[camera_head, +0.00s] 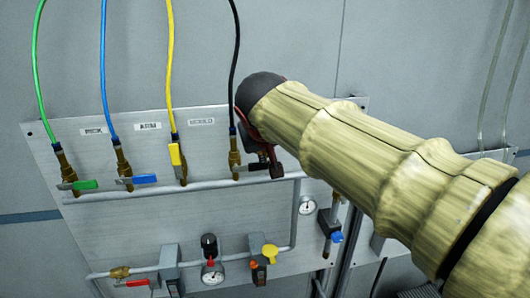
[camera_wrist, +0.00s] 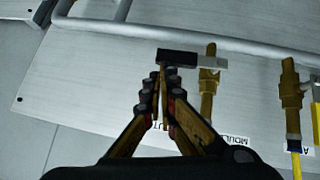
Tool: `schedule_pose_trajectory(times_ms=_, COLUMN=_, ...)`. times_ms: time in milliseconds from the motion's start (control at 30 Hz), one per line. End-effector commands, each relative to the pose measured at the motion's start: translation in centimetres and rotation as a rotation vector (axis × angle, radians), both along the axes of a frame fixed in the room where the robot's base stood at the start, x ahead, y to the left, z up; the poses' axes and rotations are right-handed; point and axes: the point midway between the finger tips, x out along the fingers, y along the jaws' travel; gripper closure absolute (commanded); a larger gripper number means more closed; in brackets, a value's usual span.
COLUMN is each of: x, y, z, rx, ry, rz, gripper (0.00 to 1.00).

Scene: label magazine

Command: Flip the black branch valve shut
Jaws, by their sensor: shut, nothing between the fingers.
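The black branch valve (camera_head: 235,156) is a brass body below the black hose, and it also shows in the wrist view (camera_wrist: 208,88). Its black lever handle (camera_wrist: 178,56) lies crosswise to the brass body, reaching toward my fingers; in the head view the handle (camera_head: 258,166) points right, nearly level. My gripper (camera_wrist: 163,74) is shut and empty, its fingertips at the handle's outer end. I cannot tell whether they touch it. In the head view my gripper (camera_head: 275,168) is just right of the handle, partly hidden by my arm.
Green (camera_head: 85,185) and blue (camera_head: 145,179) handles lie crosswise on their valves; the yellow handle (camera_head: 175,154) stands along its valve. A pipe (camera_head: 200,186) runs below. Gauges, a yellow knob (camera_head: 270,251) and a red handle (camera_head: 137,283) sit lower on the panel (camera_head: 90,225).

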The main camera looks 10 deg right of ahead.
Motion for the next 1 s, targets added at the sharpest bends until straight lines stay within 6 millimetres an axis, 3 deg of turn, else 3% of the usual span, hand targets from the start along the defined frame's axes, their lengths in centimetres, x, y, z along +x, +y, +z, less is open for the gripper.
schedule_pose_trajectory(times_ms=300, x=0.9, y=-0.6, z=4.6, rx=0.001, ry=-0.001, rz=-0.002, gripper=1.00)
schedule_pose_trajectory(times_ms=700, x=-4.9, y=-0.3, z=9.6, rx=0.001, ry=-0.002, rz=0.001, gripper=1.00)
schedule_pose_trajectory(times_ms=1000, x=-6.3, y=-0.2, z=10.9, rx=0.000, ry=0.000, rz=0.000, gripper=1.00)
